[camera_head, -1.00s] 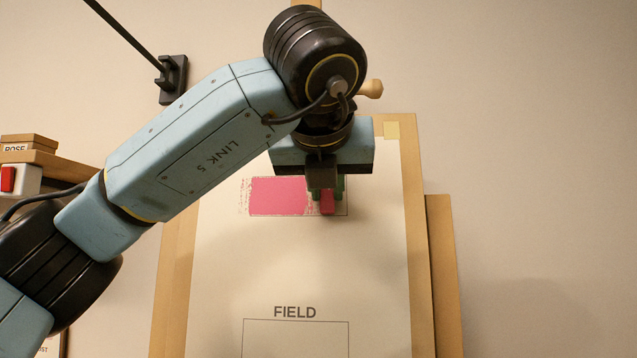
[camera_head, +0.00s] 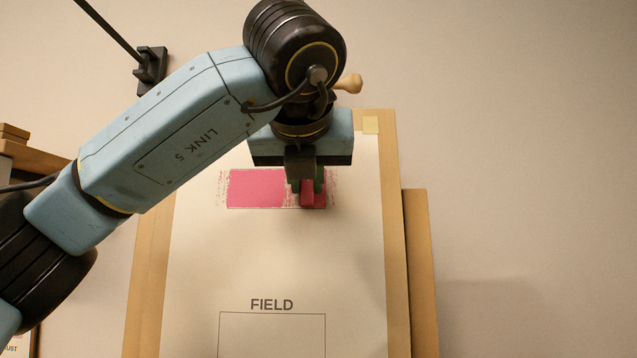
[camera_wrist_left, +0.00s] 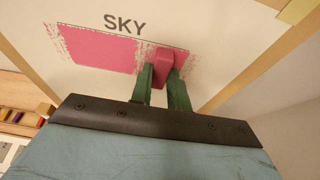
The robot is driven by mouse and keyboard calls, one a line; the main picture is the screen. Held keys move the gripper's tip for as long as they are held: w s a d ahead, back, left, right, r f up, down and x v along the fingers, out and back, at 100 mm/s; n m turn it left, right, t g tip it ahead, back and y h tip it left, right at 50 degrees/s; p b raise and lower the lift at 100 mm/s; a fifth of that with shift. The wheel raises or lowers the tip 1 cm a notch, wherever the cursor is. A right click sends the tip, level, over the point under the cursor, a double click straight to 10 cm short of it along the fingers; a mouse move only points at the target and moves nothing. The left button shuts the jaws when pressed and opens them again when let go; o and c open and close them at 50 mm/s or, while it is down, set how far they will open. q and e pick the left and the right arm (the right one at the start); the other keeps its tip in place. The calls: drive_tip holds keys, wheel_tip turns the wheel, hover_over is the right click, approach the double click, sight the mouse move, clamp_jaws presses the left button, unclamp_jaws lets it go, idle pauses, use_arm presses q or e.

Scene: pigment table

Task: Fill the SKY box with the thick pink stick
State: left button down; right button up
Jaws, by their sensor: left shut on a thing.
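My left gripper (camera_head: 306,184) is shut on a thick pink stick (camera_head: 309,199) and holds it against the paper. In the left wrist view the green fingers (camera_wrist_left: 160,85) grip the pink stick (camera_wrist_left: 163,62) from both sides. The SKY box (camera_head: 256,189) is pink over most of its left and middle part. Pink also shows right of the stick, with rough marks past both side edges. The SKY label (camera_wrist_left: 124,25) shows in the left wrist view; my gripper hides it in the head view. My right gripper is not in view.
The paper (camera_head: 350,255) is fixed to a wooden board (camera_head: 398,230) with tape at a corner. The FIELD box (camera_head: 272,335) below is blank. A wooden shelf (camera_head: 35,158) stands at the left. In the left wrist view, several coloured sticks (camera_wrist_left: 17,116) lie at the left.

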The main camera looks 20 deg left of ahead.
sight(264, 193)
use_arm(q)
drive_tip(key=shift+s+a+b, duration=0.25)
drive_tip(key=shift+a+b, duration=0.05)
drive_tip(key=shift+a, duration=0.5)
drive_tip(key=shift+s+a+b, duration=0.2)
drive_tip(key=shift+a+b, duration=0.1)
drive_tip(key=shift+a, duration=0.5)
drive_tip(key=shift+a, duration=0.1)
drive_tip(key=shift+s+a+b, duration=0.2)
drive_tip(key=shift+a, duration=0.45)
drive_tip(key=shift+s+a+b, duration=0.15)
drive_tip(key=shift+a+b, duration=0.05)
drive_tip(key=shift+a, duration=0.4)
drive_tip(key=shift+a, duration=0.1)
